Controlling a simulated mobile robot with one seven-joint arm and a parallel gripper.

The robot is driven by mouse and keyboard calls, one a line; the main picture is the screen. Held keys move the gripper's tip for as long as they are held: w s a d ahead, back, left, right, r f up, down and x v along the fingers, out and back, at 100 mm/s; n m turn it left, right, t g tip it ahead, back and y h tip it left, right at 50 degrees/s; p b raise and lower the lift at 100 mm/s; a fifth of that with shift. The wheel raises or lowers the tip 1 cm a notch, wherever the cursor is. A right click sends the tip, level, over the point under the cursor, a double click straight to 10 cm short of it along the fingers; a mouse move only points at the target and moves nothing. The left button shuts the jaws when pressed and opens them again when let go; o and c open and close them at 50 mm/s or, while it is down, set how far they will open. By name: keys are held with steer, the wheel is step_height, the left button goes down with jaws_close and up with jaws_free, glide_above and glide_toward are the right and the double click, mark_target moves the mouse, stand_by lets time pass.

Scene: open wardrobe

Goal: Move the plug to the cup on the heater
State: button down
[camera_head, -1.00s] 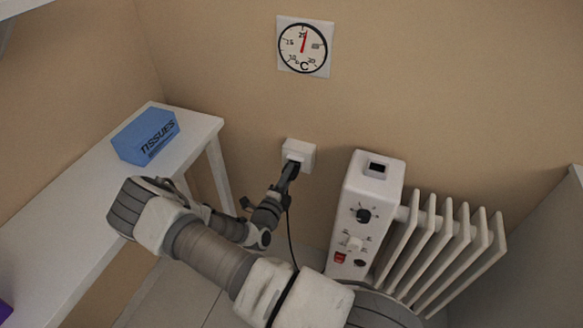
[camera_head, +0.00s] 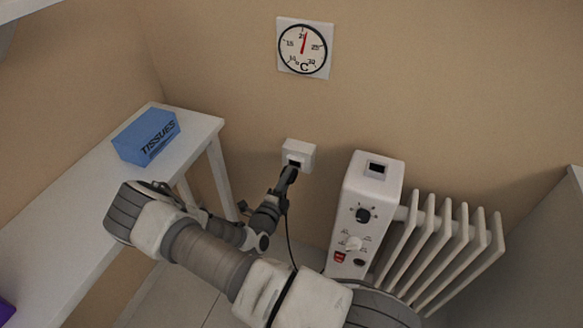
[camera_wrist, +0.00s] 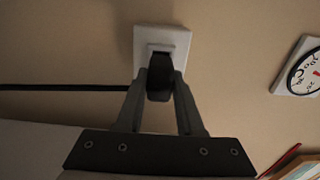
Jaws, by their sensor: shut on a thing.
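The black plug (camera_wrist: 160,78) is held between the fingertips of my gripper (camera_wrist: 161,88), which is shut on it. In the head view my gripper (camera_head: 286,178) is just below the white wall socket (camera_head: 301,151). The socket also shows right behind the plug in the wrist view (camera_wrist: 176,40). A dark cable (camera_head: 290,240) hangs from the plug. The white heater (camera_head: 346,210) stands to the right. A dark square recess on its top (camera_head: 376,168) appears to be the cup.
A white table (camera_head: 195,140) with a blue tissue box (camera_head: 146,136) stands on the left. A dial thermometer (camera_head: 303,46) hangs on the wall above. Heater fins (camera_head: 450,235) reach to the right. Bare wall lies between socket and heater.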

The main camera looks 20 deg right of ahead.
steer(key=shift+p+v, duration=0.55)
steer(key=shift+v, duration=1.3)
